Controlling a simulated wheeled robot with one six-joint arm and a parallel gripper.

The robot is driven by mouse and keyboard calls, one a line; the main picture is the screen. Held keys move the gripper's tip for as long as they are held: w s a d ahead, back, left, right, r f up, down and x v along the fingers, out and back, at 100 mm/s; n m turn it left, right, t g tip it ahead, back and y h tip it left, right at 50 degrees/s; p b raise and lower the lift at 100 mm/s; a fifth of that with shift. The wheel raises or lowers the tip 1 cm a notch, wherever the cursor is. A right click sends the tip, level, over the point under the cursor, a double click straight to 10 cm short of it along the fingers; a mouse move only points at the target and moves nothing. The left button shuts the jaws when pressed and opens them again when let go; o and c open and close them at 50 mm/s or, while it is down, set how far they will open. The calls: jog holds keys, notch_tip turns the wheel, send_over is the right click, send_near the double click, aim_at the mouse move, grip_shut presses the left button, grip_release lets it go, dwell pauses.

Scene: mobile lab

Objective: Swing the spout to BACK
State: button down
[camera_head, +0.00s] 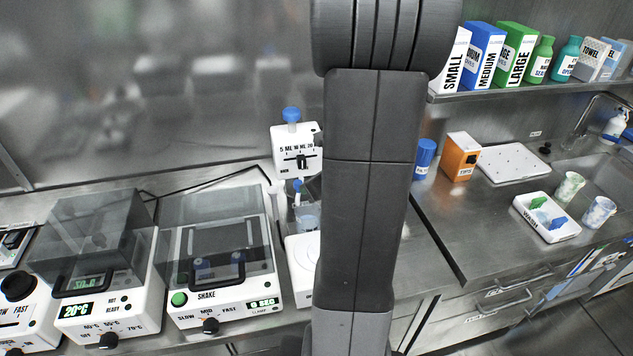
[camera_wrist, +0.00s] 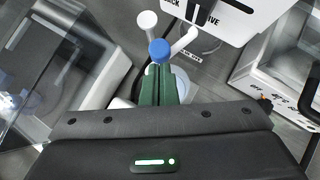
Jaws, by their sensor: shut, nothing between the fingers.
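The white dispenser (camera_head: 297,152) stands at the back of the bench, with a volume dial on its front and a blue knob on top. In the wrist view its lower front (camera_wrist: 232,18) shows partly cut-off lettering ending in "CK" at left and "IVE" at right. A white spout arm (camera_wrist: 183,42) slants below that face, near a blue ball (camera_wrist: 160,50); where they join is unclear. My gripper (camera_wrist: 162,72) has its green fingers together, empty, their tips just below the blue ball in the picture. Contact cannot be told. My arm hides the gripper in the head view.
A shaker (camera_head: 220,260) with a clear lid and a heater box (camera_head: 95,265) stand left of the dispenser. A beaker (camera_head: 307,215) is below it. An orange box (camera_head: 460,157) and a wash tray (camera_head: 546,217) stand right.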

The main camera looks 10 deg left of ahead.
aim_at(296, 188)
jog(key=a+m+t+h, duration=0.1)
jog(key=a+m+p, duration=0.1)
jog(key=a+m, duration=0.1)
jog(key=shift+s+t+h, duration=0.4)
jog(key=w+a+p, duration=0.2)
jog(key=a, duration=0.4)
jog(key=shift+a+p, duration=0.25)
jog(key=shift+p, duration=0.05)
jog(key=shift+w, duration=0.15)
dwell(1.0)
jog(key=shift+w+d, duration=0.45)
jog(key=shift+d, duration=0.1)
